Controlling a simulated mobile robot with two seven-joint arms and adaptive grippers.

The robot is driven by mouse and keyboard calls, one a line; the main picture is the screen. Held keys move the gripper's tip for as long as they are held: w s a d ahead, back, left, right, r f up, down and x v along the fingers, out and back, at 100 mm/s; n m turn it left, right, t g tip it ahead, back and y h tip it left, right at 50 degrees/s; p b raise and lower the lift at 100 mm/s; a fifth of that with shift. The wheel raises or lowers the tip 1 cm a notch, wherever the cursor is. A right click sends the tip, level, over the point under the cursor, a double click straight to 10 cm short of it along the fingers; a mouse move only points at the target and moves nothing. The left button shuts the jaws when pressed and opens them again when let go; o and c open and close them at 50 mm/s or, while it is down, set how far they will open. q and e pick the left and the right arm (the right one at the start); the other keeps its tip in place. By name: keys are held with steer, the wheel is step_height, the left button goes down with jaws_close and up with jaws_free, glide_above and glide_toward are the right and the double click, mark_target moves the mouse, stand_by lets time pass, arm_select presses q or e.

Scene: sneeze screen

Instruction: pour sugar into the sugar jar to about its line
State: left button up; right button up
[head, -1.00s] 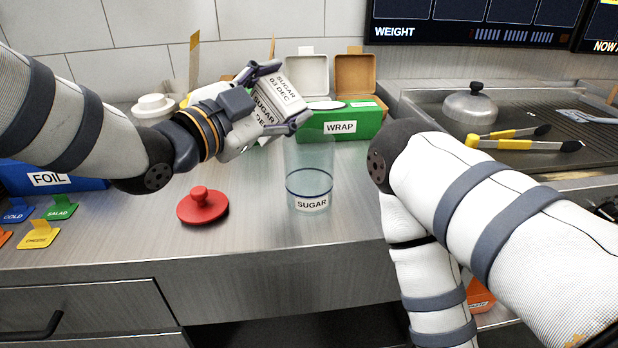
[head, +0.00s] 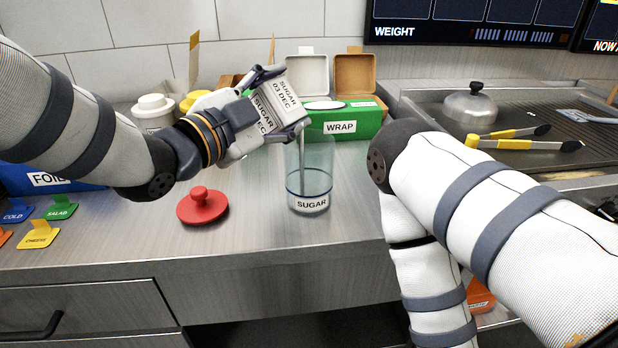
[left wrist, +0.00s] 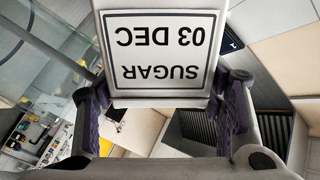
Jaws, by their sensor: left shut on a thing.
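My left gripper (head: 284,101) is shut on a white sugar carton (head: 288,90) labelled "SUGAR 03 DEC". The carton is tilted over the clear sugar jar (head: 317,157), and a thin pale stream falls from it into the jar. The jar stands upright on the counter, with a dark line around its lower part and a "SUGAR" label below it. The sugar level in the jar is hard to make out. The carton's label fills the top of the left wrist view (left wrist: 165,50), between the fingers. A red knobbed lid (head: 202,206) lies left of the jar. My right gripper is out of view.
A green wrap box (head: 345,115) stands behind the jar, near open takeaway boxes (head: 355,75). Yellow-handled tongs (head: 510,144) and a metal dome (head: 470,108) are on the griddle at right.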

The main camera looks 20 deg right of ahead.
arm_select(q)
steer(key=shift+s+d+r+m, duration=0.15)
steer(key=shift+r+m, duration=0.1)
steer(key=shift+m, duration=0.75)
steer(key=shift+s+d+r+m, duration=0.15)
steer(key=shift+r+m, duration=0.1)
steer(key=shift+m, duration=0.75)
stand_by(6.0)
